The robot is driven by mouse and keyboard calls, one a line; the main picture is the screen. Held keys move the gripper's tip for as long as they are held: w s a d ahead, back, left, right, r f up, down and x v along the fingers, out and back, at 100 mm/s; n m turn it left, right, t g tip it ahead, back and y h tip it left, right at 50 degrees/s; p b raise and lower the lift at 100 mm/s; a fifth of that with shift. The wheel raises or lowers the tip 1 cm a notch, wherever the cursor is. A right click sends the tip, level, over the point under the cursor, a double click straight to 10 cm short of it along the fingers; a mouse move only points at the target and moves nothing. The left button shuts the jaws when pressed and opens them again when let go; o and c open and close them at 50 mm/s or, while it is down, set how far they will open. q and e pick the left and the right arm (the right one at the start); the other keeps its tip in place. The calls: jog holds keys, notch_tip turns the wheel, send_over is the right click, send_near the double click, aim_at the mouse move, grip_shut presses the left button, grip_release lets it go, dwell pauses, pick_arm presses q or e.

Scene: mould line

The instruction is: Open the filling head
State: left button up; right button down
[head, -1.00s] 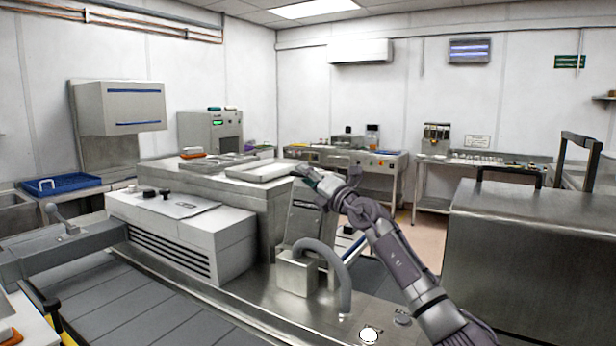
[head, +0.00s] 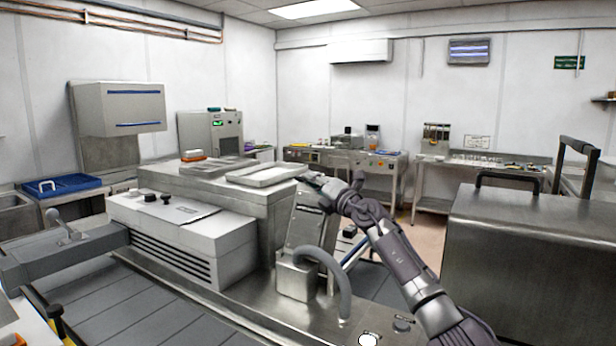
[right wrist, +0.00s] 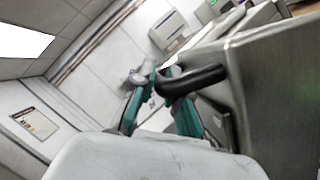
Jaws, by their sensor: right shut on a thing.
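A slanted steel panel (head: 308,222), which I take to be the filling head, stands at the near end of the grey machine in the head view. My right gripper (head: 318,184) is at its upper edge, and its fingertips are too small there to make out. In the right wrist view the teal fingers of my right gripper (right wrist: 160,100) are shut on a black bar handle (right wrist: 192,79). The handle juts from a brushed steel body (right wrist: 275,80). Part of the handle is hidden by the fingers. My left gripper is not in view.
A grey hose (head: 335,275) curves up from a steel box (head: 296,277) just below the panel. A large steel hood (head: 530,240) with a dark handle stands to the right. A pale tray (head: 268,176) lies on the machine top, close to my gripper.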

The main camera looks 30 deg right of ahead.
jog(key=shift+w+d+m, duration=0.4)
jog(key=shift+w+d, duration=0.05)
jog(key=shift+d, duration=0.4)
jog(key=c, duration=1.2)
grip_release()
jog(key=shift+a, duration=0.1)
jog(key=shift+f, duration=0.1)
jog(key=shift+s, duration=0.2)
jog(key=v, duration=1.1)
jog(key=shift+s, duration=0.35)
